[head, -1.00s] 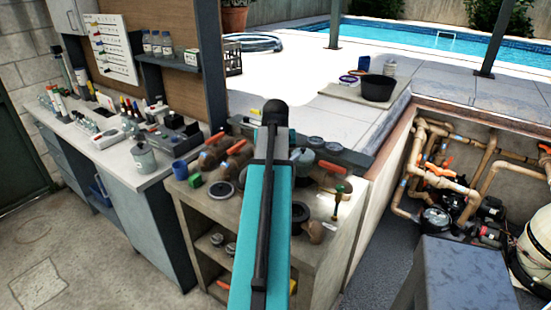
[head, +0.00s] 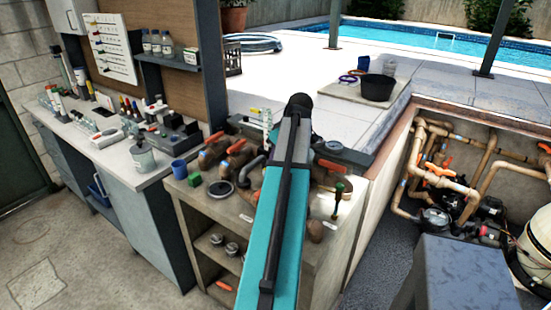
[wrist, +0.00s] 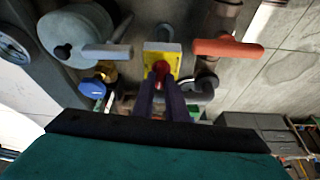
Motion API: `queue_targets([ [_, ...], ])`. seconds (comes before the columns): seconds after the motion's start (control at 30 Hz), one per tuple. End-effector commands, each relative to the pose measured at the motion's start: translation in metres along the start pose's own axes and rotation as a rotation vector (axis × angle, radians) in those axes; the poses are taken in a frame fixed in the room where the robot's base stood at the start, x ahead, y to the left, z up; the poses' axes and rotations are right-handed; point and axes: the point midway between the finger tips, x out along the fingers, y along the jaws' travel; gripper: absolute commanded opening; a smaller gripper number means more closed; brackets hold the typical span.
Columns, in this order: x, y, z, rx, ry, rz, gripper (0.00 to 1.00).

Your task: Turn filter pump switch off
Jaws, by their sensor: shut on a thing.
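A grey-topped switch box with a yellow plate (wrist: 176,57) and a red knob (wrist: 161,67) is at the middle of the wrist view, and it looks like the filter pump switch. My gripper (wrist: 160,79) is in front of it, its dark fingers shut on the red knob. The fingers hide part of the knob and plate, so I cannot tell which setting it is at. In the head view my arm covers the switch and the fingers.
Close around the switch are an orange-red valve handle (wrist: 228,48), a grey lever (wrist: 107,51) and a blue knob (wrist: 92,88). In the head view a bench (head: 205,208) crowded with valves lies beneath my arm. Pipes and pumps (head: 440,185) fill the pit at right.

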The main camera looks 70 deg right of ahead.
Motion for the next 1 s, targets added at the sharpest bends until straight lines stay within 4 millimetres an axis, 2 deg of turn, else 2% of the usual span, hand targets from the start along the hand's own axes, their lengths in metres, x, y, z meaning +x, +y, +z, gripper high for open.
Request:
queue_targets([
  [0.03, 0.0029, 0.0021, 0.0103, -0.017, -0.025, -0.013, 0.00],
  [0.3, 0.0024, 0.0018, 0.0103, -0.101, -0.024, -0.049, 0.00],
  [0.77, 0.0020, 0.0016, 0.0107, -0.114, -0.023, -0.055, 0.00],
  [0.8, 0.0020, 0.0015, 0.0106, -0.114, -0.023, -0.055, 0.19],
  [0.87, 0.0021, 0.0014, 0.0105, -0.114, -0.023, -0.055, 0.29],
  [1.0, 0.0014, 0.0013, 0.0083, -0.115, -0.020, -0.054, 0.31],
])
